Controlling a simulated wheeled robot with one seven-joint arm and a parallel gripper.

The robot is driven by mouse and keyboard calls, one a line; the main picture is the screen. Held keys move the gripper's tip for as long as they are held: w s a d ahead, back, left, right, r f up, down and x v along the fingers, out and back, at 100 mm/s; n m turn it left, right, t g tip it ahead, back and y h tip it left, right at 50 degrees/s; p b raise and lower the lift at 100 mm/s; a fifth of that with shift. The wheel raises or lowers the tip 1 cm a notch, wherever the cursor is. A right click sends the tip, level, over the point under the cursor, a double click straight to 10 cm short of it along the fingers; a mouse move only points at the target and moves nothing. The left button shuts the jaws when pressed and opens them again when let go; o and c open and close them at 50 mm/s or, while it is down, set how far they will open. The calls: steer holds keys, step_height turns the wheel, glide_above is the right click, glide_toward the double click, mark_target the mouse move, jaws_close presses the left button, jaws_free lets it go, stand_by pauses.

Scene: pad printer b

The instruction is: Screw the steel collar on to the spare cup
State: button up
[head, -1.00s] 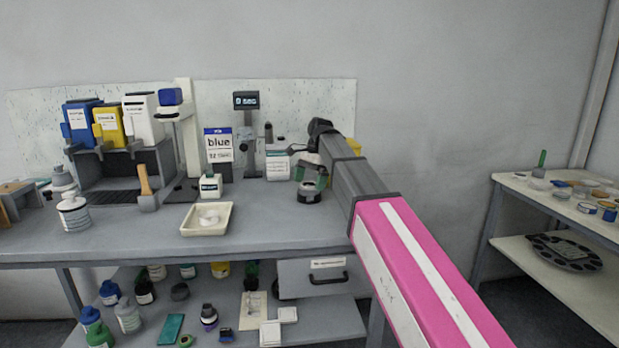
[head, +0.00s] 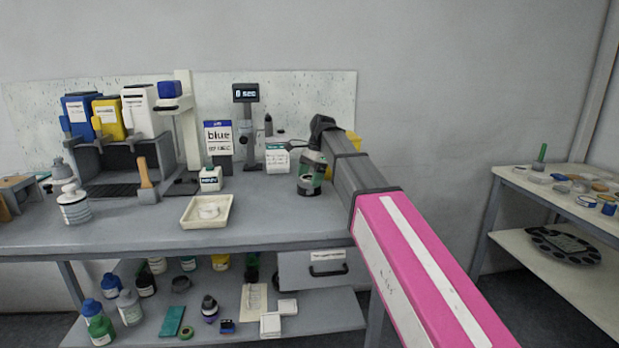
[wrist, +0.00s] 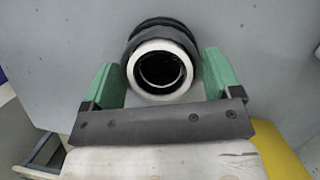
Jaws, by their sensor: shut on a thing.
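The spare cup, dark and round (head: 309,190), stands upright on the bench below my gripper. It also shows in the wrist view as black bands (wrist: 158,30) behind a pale ring. That pale ring, which looks like the steel collar (wrist: 133,68), lies over the cup's mouth with a dark hollow in its middle. My gripper (wrist: 162,80) has its green fingers on either side of the ring, shut on it. In the head view my gripper (head: 311,170) points down over the cup. Whether the collar's thread is engaged cannot be seen.
A cream tray (head: 186,226) with a white round piece stands left of the cup. A small white labelled box (head: 277,158) and a gauge stand (head: 247,130) are behind it. The bench front near the cup is clear. A yellow thing (head: 353,146) is behind my arm.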

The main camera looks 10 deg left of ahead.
steer(key=m+t, duration=0.1)
steer(key=m, duration=0.6)
steer(key=shift+s+t+y, duration=0.15)
steer(key=shift+t+y, duration=0.25)
steer(key=shift+m+t, duration=0.3)
steer(key=shift+m, duration=0.7)
steer(key=m+t, duration=0.1)
steer(key=m, duration=0.3)
steer(key=shift+m, duration=0.3)
steer(key=shift+m+h, duration=0.3)
steer(key=o, duration=0.5)
steer(key=shift+m+t, duration=0.3)
steer(key=shift+m, duration=0.1)
steer(key=shift+c, duration=0.2)
steer(key=shift+o, duration=1.2)
